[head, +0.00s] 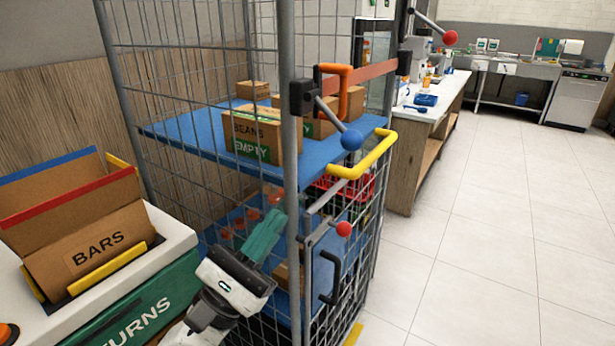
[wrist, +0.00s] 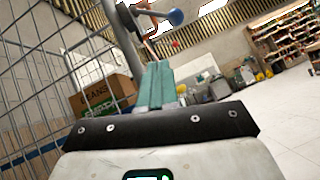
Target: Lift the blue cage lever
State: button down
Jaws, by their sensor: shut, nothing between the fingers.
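The blue cage lever is a grey rod with a blue ball knob (head: 351,139), set on a black bracket on the cage's front post. Its rod slopes down to the right from the bracket to the knob. The blue knob also shows at the top of the wrist view (wrist: 175,17). My gripper (head: 272,222) has teal fingers, shut and empty, in front of the cage and below and left of the blue knob in the head view. In the wrist view the teal fingers (wrist: 156,80) point up toward the lever, apart from it.
The wire cage (head: 291,200) has blue shelves with boxes, a yellow handle (head: 365,160), and a red-knobbed lever (head: 343,229) lower down. An orange handle (head: 346,90) is near the blue lever. A BARS box (head: 95,240) stands left. Floor at right is clear.

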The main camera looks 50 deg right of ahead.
aim_at(335, 121)
jog(key=shift+s+a+f+m+g+y, duration=0.15)
jog(key=shift+f+m+g+y, duration=0.3)
jog(key=shift+m+g, duration=0.1)
jog(key=shift+s+a+f+m+g+y, duration=0.1)
jog(key=shift+a+f+m+g+y, duration=0.05)
jog(key=shift+f+m+g+y, duration=0.35)
jog(key=shift+r, duration=0.15)
jog(key=a+r+p+x, duration=0.1)
jog(key=p+x, duration=0.4)
jog(key=x, duration=0.7)
jog(key=shift+s+r, duration=0.5)
jog(key=shift+r, duration=0.3)
jog(key=shift+t, duration=0.35)
